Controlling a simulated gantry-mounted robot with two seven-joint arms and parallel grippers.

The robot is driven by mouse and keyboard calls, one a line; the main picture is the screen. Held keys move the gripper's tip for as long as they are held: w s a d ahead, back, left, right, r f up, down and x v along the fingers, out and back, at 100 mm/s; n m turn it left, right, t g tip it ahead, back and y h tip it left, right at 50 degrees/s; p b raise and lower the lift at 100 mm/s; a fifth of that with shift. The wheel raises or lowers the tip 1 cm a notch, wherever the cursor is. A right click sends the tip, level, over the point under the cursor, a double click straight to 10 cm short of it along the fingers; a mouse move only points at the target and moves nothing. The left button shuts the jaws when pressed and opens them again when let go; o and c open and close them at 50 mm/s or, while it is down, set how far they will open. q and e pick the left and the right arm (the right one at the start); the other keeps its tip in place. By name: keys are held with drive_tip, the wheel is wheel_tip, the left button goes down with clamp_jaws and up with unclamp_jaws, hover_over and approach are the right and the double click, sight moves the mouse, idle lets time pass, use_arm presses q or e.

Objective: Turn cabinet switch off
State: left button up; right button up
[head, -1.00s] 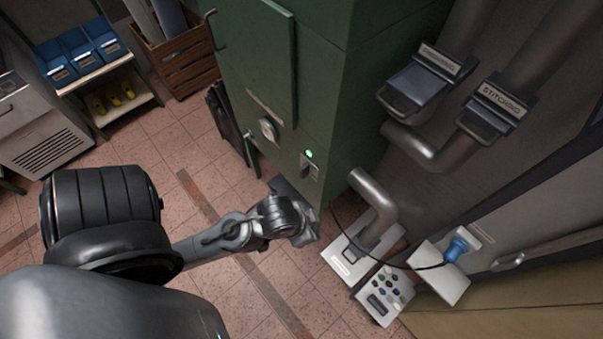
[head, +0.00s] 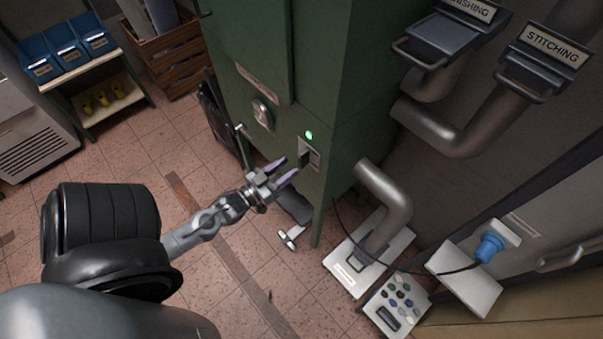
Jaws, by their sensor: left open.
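The green cabinet (head: 355,100) stands in the middle of the head view. Its switch (head: 306,157) is a dark lever on a pale plate low on the front face, with a lit green lamp (head: 309,134) just above it. My left gripper (head: 284,171) is open and empty, its two fingers pointing at the switch from the lower left. The fingertips appear close to the switch; I cannot tell whether they touch it. My right gripper is not in view.
A round knob (head: 262,114) sits left of the lamp. Right of the cabinet are bent grey pipes (head: 385,195), a "STITCHING" gate (head: 545,60), a button panel (head: 397,302) and a blue plug (head: 489,246). Blue bins (head: 66,45) stand far left. The tiled floor is open between.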

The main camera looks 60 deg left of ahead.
use_arm(q)
drive_tip(key=b, duration=0.3)
approach(299, 162)
drive_tip(key=r, duration=0.1)
drive_tip(key=shift+g, duration=0.3)
drive_tip(key=x, duration=1.1)
drive_tip(key=shift+d+f, duration=0.15)
drive_tip(key=shift+f, duration=0.05)
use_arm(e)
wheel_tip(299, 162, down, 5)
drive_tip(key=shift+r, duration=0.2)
use_arm(q)
drive_tip(key=shift+c, duration=0.2)
clamp_jaws()
